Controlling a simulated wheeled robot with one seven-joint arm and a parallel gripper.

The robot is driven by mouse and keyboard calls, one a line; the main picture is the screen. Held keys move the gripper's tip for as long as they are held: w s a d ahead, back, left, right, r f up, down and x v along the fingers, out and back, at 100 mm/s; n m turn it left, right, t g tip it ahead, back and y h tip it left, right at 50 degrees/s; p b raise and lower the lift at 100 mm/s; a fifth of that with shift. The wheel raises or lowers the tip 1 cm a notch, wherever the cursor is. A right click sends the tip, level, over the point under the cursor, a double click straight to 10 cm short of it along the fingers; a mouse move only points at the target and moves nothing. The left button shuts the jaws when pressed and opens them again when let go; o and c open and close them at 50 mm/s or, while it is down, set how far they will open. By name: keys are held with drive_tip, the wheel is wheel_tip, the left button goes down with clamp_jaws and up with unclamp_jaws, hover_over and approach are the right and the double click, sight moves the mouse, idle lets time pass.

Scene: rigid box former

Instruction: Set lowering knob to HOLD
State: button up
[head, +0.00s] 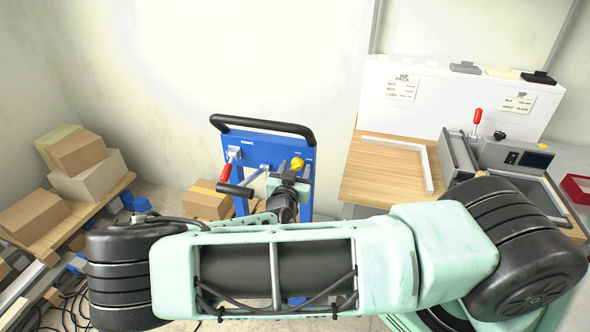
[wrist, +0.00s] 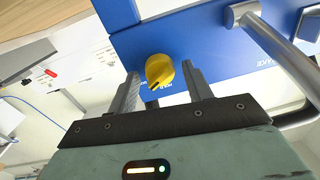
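The yellow lowering knob (head: 297,164) is on the blue panel (head: 262,150) of a cart with a black handle in the head view. In the wrist view the knob (wrist: 159,71) has a dark pointer mark on its lower left side. Small lettering beside the knob is too small to read fully. My gripper (wrist: 163,84) is open, with its two fingers apart on either side below the knob. The fingertips look close to the knob, but I cannot tell whether they touch it. My arm hides the lower part of the cart in the head view.
A red-handled clamp (head: 228,168) and a grey lever are on the panel left of the knob. A metal bar handle (wrist: 275,55) is right of the knob in the wrist view. A wooden workbench (head: 385,175) stands right, and cardboard boxes (head: 78,152) stand on a shelf left.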

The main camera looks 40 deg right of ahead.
drive_tip(key=c, duration=0.7)
drive_tip(key=shift+f+n+b, duration=0.1)
drive_tip(key=shift+n+b, duration=0.3)
drive_tip(key=shift+b, duration=0.1)
drive_tip(key=shift+n+b, duration=0.6)
drive_tip(key=shift+n, duration=0.1)
drive_tip(key=n+b, duration=0.1)
drive_tip(key=n, duration=0.1)
drive_tip(key=shift+n+b, duration=0.3)
drive_tip(key=n+b, duration=0.1)
drive_tip(key=n, duration=0.2)
drive_tip(key=shift+g, duration=0.3)
drive_tip(key=shift+r+n, duration=0.2)
drive_tip(key=shift+n, duration=1.7)
